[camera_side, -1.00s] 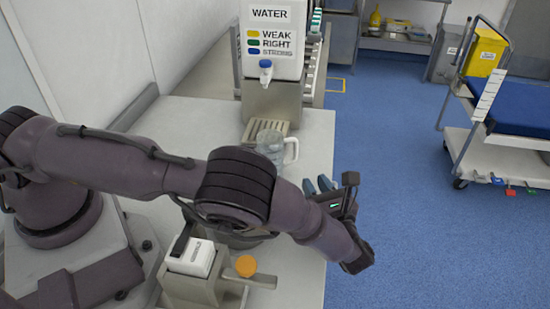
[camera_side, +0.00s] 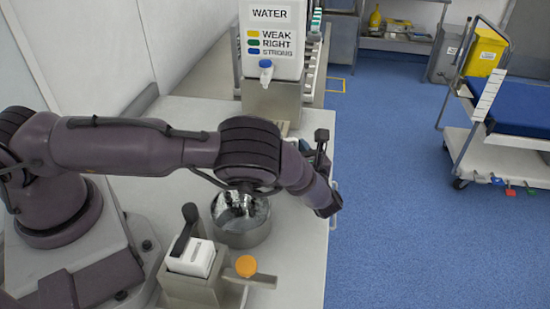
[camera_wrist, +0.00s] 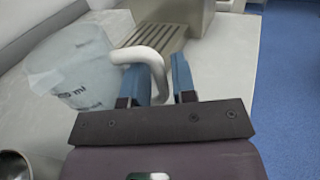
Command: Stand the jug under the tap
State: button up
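The clear jug (camera_wrist: 75,68) with a white handle (camera_wrist: 143,57) stands on the counter at the left of the wrist view. In the side view my arm hides it. My gripper (camera_wrist: 167,66) is open, its two blue fingers at the handle. The handle's outer part shows between the fingers, with a gap to the right finger. My gripper (camera_side: 304,146) is partly hidden in the side view. The tap (camera_side: 265,72) with a blue top is on the white water container (camera_side: 272,40). The slatted drip tray (camera_wrist: 158,38) below it is empty in the wrist view.
The counter (camera_side: 292,265) ends at the right above blue floor. A trolley (camera_side: 510,150) stands farther right.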

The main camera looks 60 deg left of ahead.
jog(key=shift+a, duration=0.15)
jog(key=shift+c, duration=0.5)
grip_shut()
